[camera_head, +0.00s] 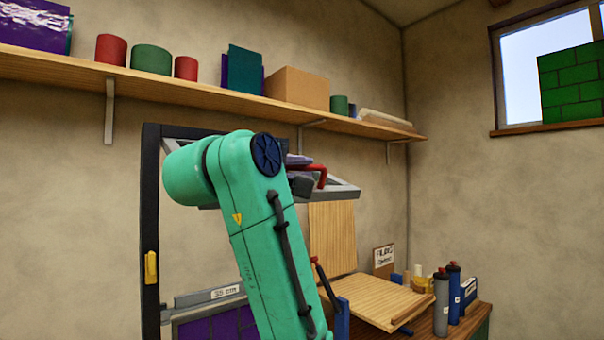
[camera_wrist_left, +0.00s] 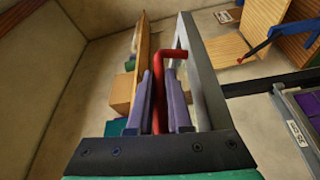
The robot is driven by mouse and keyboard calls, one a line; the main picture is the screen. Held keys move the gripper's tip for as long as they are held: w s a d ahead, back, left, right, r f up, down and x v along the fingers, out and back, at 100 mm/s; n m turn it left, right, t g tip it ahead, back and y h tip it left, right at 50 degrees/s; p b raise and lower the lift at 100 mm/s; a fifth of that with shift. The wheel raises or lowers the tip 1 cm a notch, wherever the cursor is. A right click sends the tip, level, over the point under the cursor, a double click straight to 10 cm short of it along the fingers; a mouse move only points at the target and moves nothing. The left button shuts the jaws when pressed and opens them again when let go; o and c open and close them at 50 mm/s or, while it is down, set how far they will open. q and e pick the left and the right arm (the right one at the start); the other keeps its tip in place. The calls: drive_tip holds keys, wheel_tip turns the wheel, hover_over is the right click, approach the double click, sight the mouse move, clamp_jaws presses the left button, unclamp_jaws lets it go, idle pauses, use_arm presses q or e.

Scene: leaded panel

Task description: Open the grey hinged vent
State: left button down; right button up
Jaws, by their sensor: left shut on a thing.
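The grey hinged vent (camera_head: 346,191) shows as a grey frame that stands out at an angle from the dark upright frame (camera_head: 150,215); my left arm covers much of it. In the left wrist view its grey bar (camera_wrist_left: 203,75) runs along the right side of the fingers. A red bent handle (camera_head: 322,172) is on the vent. My left gripper (camera_head: 300,163) is at this handle, and in the left wrist view its two purple fingers (camera_wrist_left: 161,95) are shut around the red handle (camera_wrist_left: 172,54). My right gripper is not in view.
A wooden shelf (camera_head: 240,97) with tins, books and a box runs above the vent. A workbench (camera_head: 468,318) with bottles (camera_head: 441,300) and a tilted wooden board (camera_head: 375,300) stands at the lower right. A purple panel (camera_head: 210,325) is below the vent. The right wall is bare under the window.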

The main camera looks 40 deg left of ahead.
use_arm(q)
drive_tip(key=shift+a, duration=0.1)
drive_tip(key=c, duration=0.8)
unclamp_jaws()
drive_tip(key=shift+c, duration=0.2)
drive_tip(key=shift+a+f, duration=0.1)
drive_tip(key=shift+a, duration=0.2)
drive_tip(key=shift+d, duration=0.1)
drive_tip(key=shift+s+d+f+b, duration=0.1)
drive_tip(key=shift+s+b, duration=0.3)
drive_tip(key=shift+b, duration=0.05)
drive_tip(key=s+b, duration=1)
drive_tip(key=s, duration=0.3)
drive_tip(key=shift+s+d+f, duration=0.4)
drive_tip(key=shift+w, duration=0.1)
